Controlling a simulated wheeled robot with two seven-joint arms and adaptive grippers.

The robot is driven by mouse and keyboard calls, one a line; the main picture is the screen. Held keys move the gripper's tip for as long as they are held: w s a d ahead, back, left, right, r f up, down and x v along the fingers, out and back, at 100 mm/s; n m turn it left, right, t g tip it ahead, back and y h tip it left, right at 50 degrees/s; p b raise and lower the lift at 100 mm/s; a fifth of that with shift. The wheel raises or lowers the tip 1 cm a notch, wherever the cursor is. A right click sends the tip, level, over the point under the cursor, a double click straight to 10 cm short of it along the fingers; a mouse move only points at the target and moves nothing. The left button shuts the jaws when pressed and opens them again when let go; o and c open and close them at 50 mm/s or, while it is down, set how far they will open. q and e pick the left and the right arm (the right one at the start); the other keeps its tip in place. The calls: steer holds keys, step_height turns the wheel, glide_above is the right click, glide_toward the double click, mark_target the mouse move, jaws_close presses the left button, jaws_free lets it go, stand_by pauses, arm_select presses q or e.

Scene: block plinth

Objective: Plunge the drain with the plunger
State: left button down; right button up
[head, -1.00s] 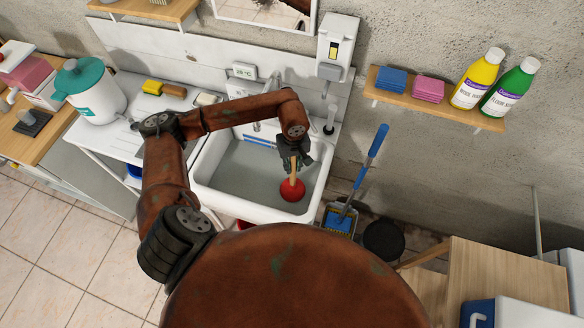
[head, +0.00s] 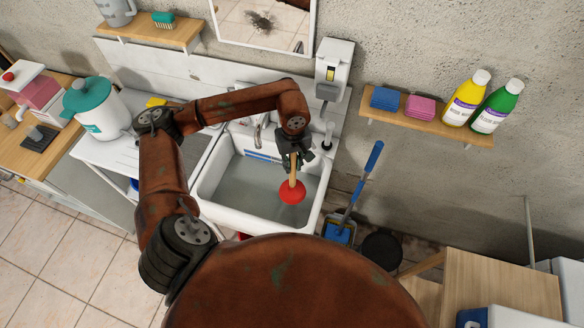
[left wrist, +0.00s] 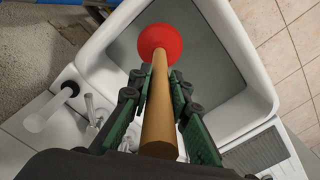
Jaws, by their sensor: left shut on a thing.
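The plunger has a red rubber cup (head: 292,191) and a wooden handle (left wrist: 160,110). My left gripper (head: 294,160) is shut on the handle, over the right part of the white sink (head: 208,194). The handle leans slightly and the cup points down into the basin. In the left wrist view the red cup (left wrist: 160,43) lies beyond the fingers (left wrist: 158,95), in front of the greyish water (left wrist: 205,62). I cannot tell whether the cup touches the water or the bottom. The drain cannot be made out. My right gripper is not in view.
The faucet (head: 257,133) stands behind the basin, near my left forearm. A soap dispenser (head: 333,68) hangs above the back right corner. A blue-handled brush (head: 367,172) leans right of the sink. A shelf (head: 430,122) with sponges and bottles is on the wall.

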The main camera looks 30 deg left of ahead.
arm_select(q)
step_height(320, 180, up, 8)
steer(key=p, duration=0.2)
steer(key=shift+p, duration=0.35)
